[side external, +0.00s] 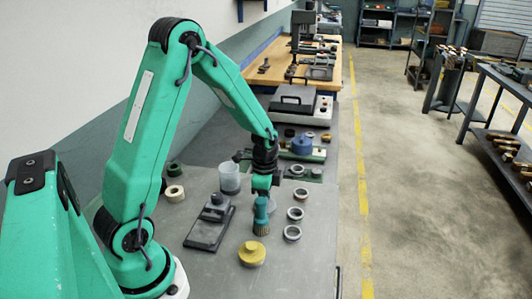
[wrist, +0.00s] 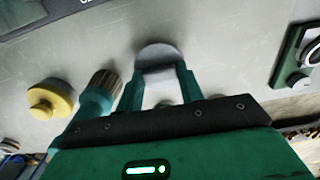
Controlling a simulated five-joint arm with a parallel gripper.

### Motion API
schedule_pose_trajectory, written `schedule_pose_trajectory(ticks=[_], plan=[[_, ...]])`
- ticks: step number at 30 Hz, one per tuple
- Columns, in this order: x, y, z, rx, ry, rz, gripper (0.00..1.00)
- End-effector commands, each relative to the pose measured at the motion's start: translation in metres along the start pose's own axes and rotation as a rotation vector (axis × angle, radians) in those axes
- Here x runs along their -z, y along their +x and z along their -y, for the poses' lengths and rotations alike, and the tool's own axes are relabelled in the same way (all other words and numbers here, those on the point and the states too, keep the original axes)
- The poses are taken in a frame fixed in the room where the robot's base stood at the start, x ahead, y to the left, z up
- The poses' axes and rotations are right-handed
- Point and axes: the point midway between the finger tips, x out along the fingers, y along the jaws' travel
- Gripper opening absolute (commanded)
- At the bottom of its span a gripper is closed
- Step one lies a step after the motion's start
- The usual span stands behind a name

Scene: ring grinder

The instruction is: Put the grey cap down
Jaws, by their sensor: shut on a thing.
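In the wrist view my gripper (wrist: 160,80) has its two teal fingers closed on the grey cap (wrist: 158,52), a rounded grey piece that shows between the fingertips. In the side view my gripper (side external: 262,185) points down over the grey bench, and the cap cannot be made out there. How far the cap is from the bench top is hard to tell.
A teal tool with a ribbed brown end (side external: 261,218) stands close by my gripper. A yellow knob (side external: 252,254), a dark block (side external: 208,228), a clear cup (side external: 229,179) and several grey rings (side external: 295,213) surround it. The bench's front right is bare.

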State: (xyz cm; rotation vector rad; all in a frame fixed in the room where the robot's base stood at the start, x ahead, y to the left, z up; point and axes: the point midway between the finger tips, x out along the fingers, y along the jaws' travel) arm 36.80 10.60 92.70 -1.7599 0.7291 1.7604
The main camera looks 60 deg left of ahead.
Motion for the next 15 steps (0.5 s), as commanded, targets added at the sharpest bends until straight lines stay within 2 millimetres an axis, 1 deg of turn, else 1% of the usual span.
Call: schedule_pose_trajectory(ticks=[5, 6, 8, 9, 15], plan=[[0.0, 0.0029, -0.0001, -0.001, 0.0, 0.0, 0.16], [0.0, 0.0027, 0.0, 0.0, 0.0, 0.0, 0.43], [0.0, 0.0026, 0.0, 0.0, 0.0, 0.0, 0.55], [0.0, 0.0026, 0.0, 0.0, 0.0, 0.0, 0.59], [0.0, 0.0025, 0.0, 0.0, 0.0, 0.0, 0.59]])
